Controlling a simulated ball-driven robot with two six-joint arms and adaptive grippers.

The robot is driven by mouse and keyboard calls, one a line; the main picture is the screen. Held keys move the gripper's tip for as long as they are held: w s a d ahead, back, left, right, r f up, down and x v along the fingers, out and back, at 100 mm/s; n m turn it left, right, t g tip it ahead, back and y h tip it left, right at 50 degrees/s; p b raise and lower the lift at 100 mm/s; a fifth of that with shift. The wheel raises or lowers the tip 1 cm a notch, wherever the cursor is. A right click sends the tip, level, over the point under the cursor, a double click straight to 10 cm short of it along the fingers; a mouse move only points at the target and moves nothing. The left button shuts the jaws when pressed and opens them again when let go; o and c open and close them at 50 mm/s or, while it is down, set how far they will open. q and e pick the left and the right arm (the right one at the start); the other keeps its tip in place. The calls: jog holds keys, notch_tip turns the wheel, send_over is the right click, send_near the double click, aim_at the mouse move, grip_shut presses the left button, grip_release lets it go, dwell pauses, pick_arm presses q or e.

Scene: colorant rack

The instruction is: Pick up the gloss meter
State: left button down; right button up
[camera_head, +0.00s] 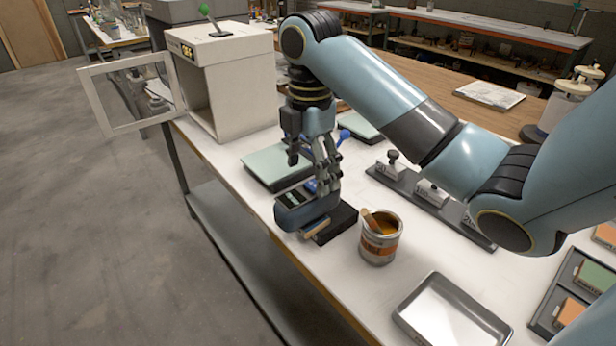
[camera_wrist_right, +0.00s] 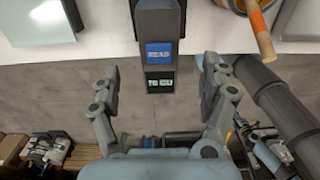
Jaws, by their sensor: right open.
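The gloss meter (camera_head: 291,216) is a rounded blue-grey device with dark displays on top. It sits near the table's front edge, beside a black block (camera_head: 338,222). My right gripper (camera_head: 322,178) is open above it, fingers pointing down, and partly hides its rear. In the right wrist view the gloss meter (camera_wrist_right: 160,22), with a blue label and a lit display, lies between the two spread fingers of the right gripper (camera_wrist_right: 160,68). No contact with a finger shows. My left gripper is not in view.
An open paint can (camera_head: 379,246) with a stick stands right of the gloss meter. A metal tray (camera_head: 450,316) lies nearer, and a pale green panel (camera_head: 272,165) behind. A white booth (camera_head: 222,85) with its door open stands at the far left. A dark rail (camera_head: 410,189) lies right.

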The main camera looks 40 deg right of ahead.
aim_at(308, 187)
notch_tip(308, 187, down, 2)
jog(key=shift+a+f+b, duration=0.15)
jog(key=shift+f+b, duration=0.05)
jog(key=shift+b, duration=0.75)
notch_tip(308, 187, down, 2)
jog(key=shift+w+f, duration=0.1)
jog(key=shift+f, duration=0.1)
jog(key=shift+c, duration=1.1)
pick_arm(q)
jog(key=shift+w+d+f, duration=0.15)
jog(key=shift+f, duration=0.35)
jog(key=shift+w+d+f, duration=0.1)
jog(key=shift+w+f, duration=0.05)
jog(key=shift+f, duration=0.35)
pick_arm(e)
grip_shut()
